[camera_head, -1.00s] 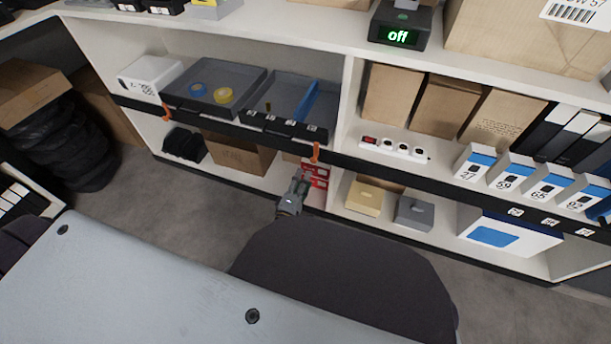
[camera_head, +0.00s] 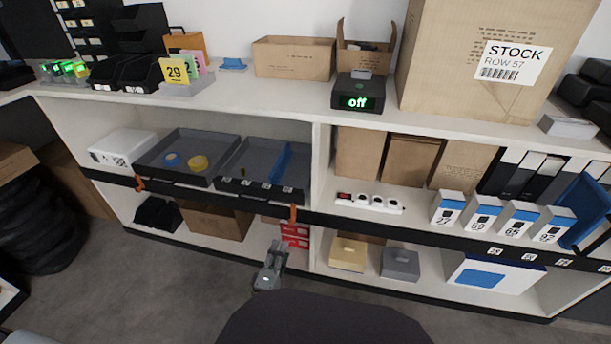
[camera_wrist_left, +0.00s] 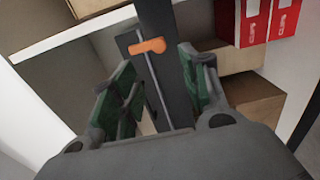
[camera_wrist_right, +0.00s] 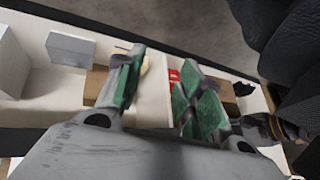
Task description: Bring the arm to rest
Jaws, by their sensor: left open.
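My left gripper (camera_head: 272,262) shows small at the bottom middle of the head view, in front of the lower shelf and near the red boxes (camera_head: 295,236). In the left wrist view its two green-padded fingers (camera_wrist_left: 160,80) are apart with nothing held between them. Behind them are a dark shelf strip and an orange tab (camera_wrist_left: 147,46). My right gripper (camera_wrist_right: 165,82) shows in the right wrist view with its fingers apart and nothing between them. It faces the lower shelf with a grey box (camera_wrist_right: 71,50). I cannot make it out in the head view.
A long white shelf unit (camera_head: 320,150) spans the view. Its middle level holds grey trays (camera_head: 190,182), a power strip (camera_head: 370,203) and numbered boxes (camera_head: 483,213). A large carton (camera_head: 440,60) and a display reading "off" (camera_head: 358,92) stand on top. Grey floor (camera_head: 180,275) lies clear in front.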

